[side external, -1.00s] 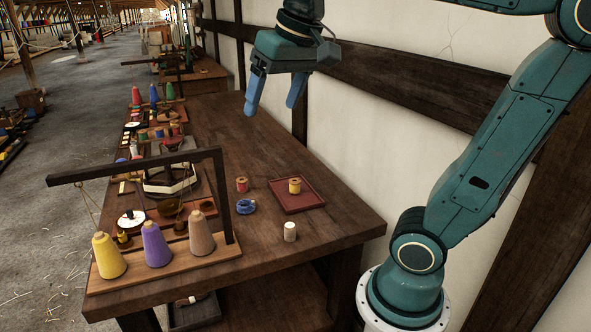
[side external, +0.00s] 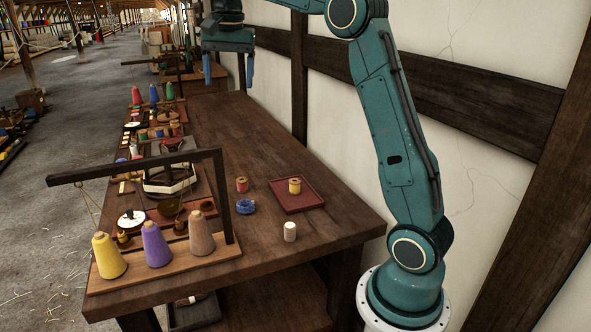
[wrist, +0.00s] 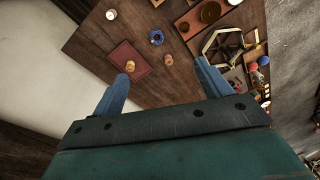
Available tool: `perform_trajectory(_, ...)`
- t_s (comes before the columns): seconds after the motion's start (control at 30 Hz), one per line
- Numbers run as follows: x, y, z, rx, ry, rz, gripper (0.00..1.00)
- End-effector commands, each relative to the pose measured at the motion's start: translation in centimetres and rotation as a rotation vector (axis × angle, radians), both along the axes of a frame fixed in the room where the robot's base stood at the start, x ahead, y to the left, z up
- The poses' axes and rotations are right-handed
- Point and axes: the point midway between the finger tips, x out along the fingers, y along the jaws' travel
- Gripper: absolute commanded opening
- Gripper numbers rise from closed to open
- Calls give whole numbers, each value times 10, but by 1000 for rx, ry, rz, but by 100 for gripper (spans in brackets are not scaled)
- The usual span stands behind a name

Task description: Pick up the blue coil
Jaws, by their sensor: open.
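The blue coil (side external: 245,206) lies on the wooden table, left of the dark red tray in the side view. It also shows in the wrist view (wrist: 156,37), near the top of the picture. My gripper (side external: 228,80) is open and empty, high above the far part of the table, well away from the coil. In the wrist view its two blue fingers (wrist: 160,85) are spread apart with nothing between them.
The dark red tray (side external: 310,202) holds a yellow spool (side external: 295,186). A red spool (side external: 242,184) and a white spool (side external: 290,231) stand near the coil. A dark wooden frame (side external: 140,166) with yellow, purple and brown cones stands left. The timbered wall (side external: 440,130) borders the table's right.

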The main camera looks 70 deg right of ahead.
Motion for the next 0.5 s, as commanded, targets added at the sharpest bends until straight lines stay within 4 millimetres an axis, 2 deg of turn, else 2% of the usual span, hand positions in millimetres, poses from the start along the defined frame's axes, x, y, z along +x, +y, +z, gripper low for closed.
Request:
perform_trajectory(0.03, 8, -12, -7, 8, 14, -42, 77)
perform_trajectory(0.2, 25, -39, -25, 30, 44, -162, 77)
perform_trajectory(0.5, 37, -67, -45, 48, 76, -280, 77)
